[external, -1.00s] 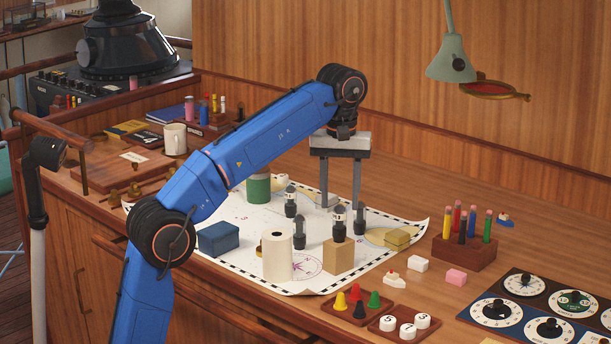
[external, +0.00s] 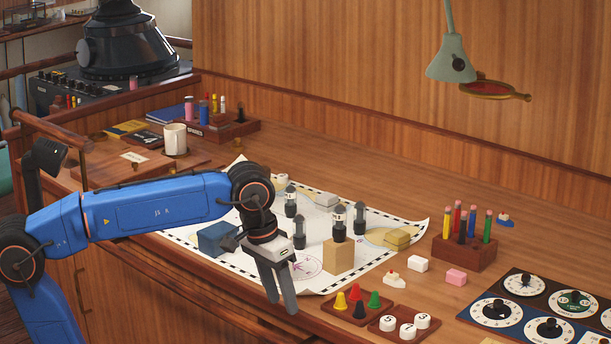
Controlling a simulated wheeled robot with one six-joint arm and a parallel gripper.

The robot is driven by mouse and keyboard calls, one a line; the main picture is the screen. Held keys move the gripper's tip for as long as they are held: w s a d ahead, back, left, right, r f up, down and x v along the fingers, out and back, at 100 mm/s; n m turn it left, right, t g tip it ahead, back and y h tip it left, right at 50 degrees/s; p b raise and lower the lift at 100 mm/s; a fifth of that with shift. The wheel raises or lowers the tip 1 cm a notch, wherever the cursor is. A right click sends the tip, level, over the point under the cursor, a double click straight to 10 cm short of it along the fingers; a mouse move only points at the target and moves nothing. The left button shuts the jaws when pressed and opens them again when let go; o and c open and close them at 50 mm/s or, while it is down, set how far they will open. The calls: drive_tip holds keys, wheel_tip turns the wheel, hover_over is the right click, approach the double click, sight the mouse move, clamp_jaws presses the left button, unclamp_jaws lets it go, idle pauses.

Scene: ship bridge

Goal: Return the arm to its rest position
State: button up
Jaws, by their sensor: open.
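My blue arm (external: 158,208) reaches in from the left, its upper link low and nearly level over the front of the desk. My gripper (external: 282,300) points down with its two grey fingers apart and nothing between them. It hangs at the front edge of the chart (external: 318,283), in front of the tan block (external: 338,257) and to the left of the tray of coloured cones. The wrist and gripper hide part of the chart and whatever stands behind them.
A dark blue box (external: 214,238) and several dark bottles (external: 359,219) stand on the chart close to the wrist. The cone tray (external: 345,311), the white-knob tray (external: 388,330) and a pencil block (external: 464,253) stand to the right. Open air lies before the desk front.

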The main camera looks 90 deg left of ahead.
drive_tip(key=s+d+f+m+t, duration=0.1)
drive_tip(key=s+d+f+m, duration=0.2)
drive_tip(key=s+f, duration=0.5)
drive_tip(key=s+d+f+m+t, duration=0.1)
drive_tip(key=s+d+f+m, duration=0.2)
drive_tip(key=s+f, duration=0.6)
wheel_tip(320, 180, down, 7)
drive_tip(key=shift+s+d+r+m+h, duration=0.15)
drive_tip(key=shift+d+m+h, duration=0.2)
drive_tip(key=shift+d, duration=0.9)
